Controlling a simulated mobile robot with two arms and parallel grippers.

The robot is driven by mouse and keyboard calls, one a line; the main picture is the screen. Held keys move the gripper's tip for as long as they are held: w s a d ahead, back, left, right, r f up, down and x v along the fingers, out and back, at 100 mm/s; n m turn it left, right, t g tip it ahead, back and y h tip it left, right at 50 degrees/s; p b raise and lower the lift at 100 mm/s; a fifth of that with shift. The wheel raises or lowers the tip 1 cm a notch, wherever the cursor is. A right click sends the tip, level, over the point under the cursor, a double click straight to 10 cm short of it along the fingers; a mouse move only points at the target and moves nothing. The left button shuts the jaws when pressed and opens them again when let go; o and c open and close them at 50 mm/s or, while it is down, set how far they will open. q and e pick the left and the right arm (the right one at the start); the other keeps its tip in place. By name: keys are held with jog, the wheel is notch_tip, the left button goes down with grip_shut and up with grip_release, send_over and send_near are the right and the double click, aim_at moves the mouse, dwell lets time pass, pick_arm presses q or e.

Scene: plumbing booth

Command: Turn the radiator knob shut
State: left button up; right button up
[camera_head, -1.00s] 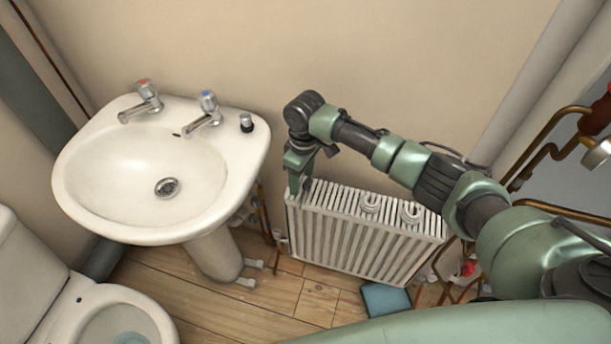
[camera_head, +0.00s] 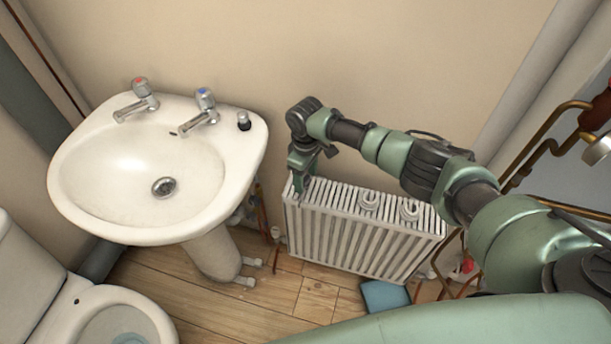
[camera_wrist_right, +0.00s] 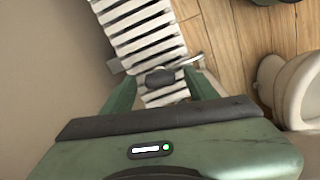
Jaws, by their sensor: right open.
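The white ribbed radiator (camera_head: 345,235) stands against the wall, right of the basin. My right gripper (camera_head: 301,188) reaches down at the radiator's top left end in the head view, where it hides the knob. In the right wrist view, a dark rounded knob (camera_wrist_right: 160,77) shows at the end of the radiator (camera_wrist_right: 148,30). The open fingers of my right gripper (camera_wrist_right: 158,80) lie on either side of the knob. I cannot tell whether they touch it. My left gripper is not in view.
The white basin (camera_head: 120,190) stands left of the radiator, with a toilet (camera_head: 110,318) in front. White rolls (camera_head: 369,201) sit on the radiator. A blue box (camera_head: 385,297) lies on the wooden floor below. Copper pipes (camera_head: 545,150) run at the right.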

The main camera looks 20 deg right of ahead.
grip_shut()
jog(key=shift+a+r+m+p, duration=0.1)
jog(key=shift+r+m+p, duration=0.1)
jog(key=shift+m+p, duration=1.2)
jog(key=m+p, duration=0.2)
jog(key=m, duration=0.2)
jog(key=shift+m, duration=0.3)
jog(key=m+p, duration=0.2)
jog(key=m, duration=0.1)
jog(key=shift+m, duration=0.3)
jog(key=shift+w+f+m+p, duration=0.1)
jog(key=shift+m+p, duration=0.4)
jog(key=shift+m, duration=1.6)
